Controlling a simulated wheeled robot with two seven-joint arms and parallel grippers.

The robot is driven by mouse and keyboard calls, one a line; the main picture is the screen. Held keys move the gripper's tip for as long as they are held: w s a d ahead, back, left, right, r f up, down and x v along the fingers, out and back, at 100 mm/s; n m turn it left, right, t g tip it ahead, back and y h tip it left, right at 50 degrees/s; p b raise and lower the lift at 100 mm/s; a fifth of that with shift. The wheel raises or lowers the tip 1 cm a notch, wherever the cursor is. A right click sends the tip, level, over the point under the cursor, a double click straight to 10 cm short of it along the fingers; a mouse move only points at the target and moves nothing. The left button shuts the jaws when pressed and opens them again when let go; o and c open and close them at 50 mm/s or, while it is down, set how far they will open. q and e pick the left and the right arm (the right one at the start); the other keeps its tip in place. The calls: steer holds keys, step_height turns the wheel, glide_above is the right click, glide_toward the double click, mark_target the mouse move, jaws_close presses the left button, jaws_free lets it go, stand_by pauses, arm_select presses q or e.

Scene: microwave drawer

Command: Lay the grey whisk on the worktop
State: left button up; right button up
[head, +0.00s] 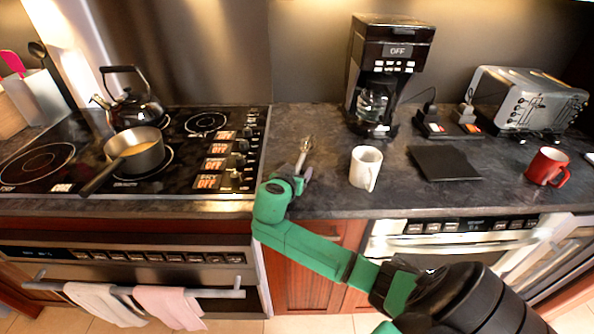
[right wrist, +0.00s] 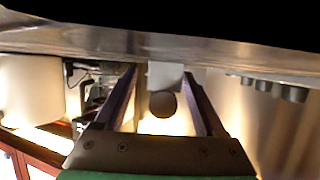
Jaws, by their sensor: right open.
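The grey whisk (head: 305,147) is on the dark worktop (head: 325,118), between the hob and the white mug. Its wire end points toward the back and its near end is close to my right gripper. My right gripper (head: 299,174) is low at the front part of the worktop and open. In the right wrist view the two fingers stand apart, with a rounded brown end and a pale piece (right wrist: 163,104) between them, apparently the whisk's handle. I cannot tell whether the fingers touch it. My left gripper is not in view.
A white mug (head: 365,167) stands right of my right gripper, with a coffee maker (head: 388,70) behind it. The hob with a saucepan (head: 137,154) and kettle (head: 135,108) is at left. A black mat (head: 444,163), red mug (head: 547,166) and toaster (head: 527,98) are at right.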

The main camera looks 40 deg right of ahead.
steer(key=o, duration=0.4)
steer(key=shift+o, duration=0.2)
steer(key=shift+a, duration=0.1)
steer(key=b+v, duration=0.2)
steer(key=v, duration=1.2)
steer(key=shift+s+f, duration=0.1)
steer(key=shift+s, duration=0.05)
steer(key=shift+s+a, duration=0.1)
